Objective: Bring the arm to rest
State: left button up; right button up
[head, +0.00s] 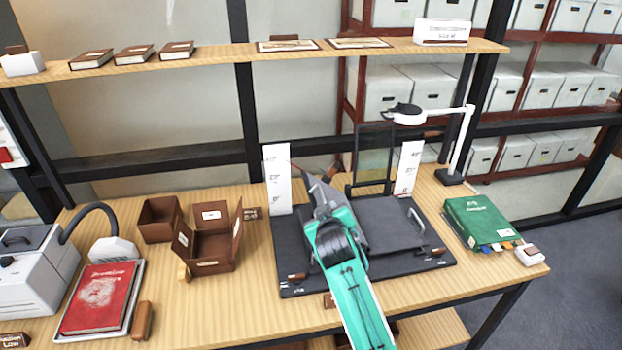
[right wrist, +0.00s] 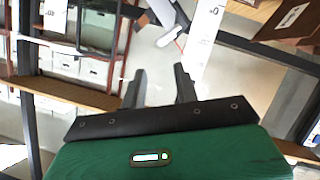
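My right arm reaches in from the bottom of the head view, teal and dark grey. Its gripper (head: 318,180) is above the back left part of a black board (head: 400,262) on the wooden table, near a white scale card (head: 277,180). In the right wrist view the two dark fingers of the right gripper (right wrist: 160,86) are spread apart with nothing between them. My left gripper is in neither view.
Open brown boxes (head: 208,266) and a red book (head: 98,298) on a tray lie left. A dark upright frame (head: 351,165) and white lamp (head: 463,140) stand behind. A wooden shelf (head: 220,58) spans above the table.

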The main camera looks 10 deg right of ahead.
jog(key=s+d+f+m+g, duration=0.1)
jog(key=s+d+f+g, duration=0.15)
jog(key=s+f, duration=0.5)
jog(key=s+d+f+m+g, duration=0.1)
jog(key=s+d+f+g, duration=0.3)
jog(key=s, duration=0.7)
jog(key=s+d+f+g+y, duration=0.1)
jog(key=s+g, duration=0.1)
jog(key=s, duration=1)
jog(key=s+d+f+g+y, duration=0.1)
jog(key=s+f+g, duration=0.1)
jog(key=s, duration=1.1)
notch_tip(320, 180, down, 32)
jog(key=g, duration=0.1)
jog(key=s+d+f+g, duration=0.1)
jog(key=s+d+f, duration=0.1)
jog(key=s+f, duration=1.6)
jog(key=shift+s+d+f+n, duration=0.3)
jog(key=shift+s+d, duration=0.1)
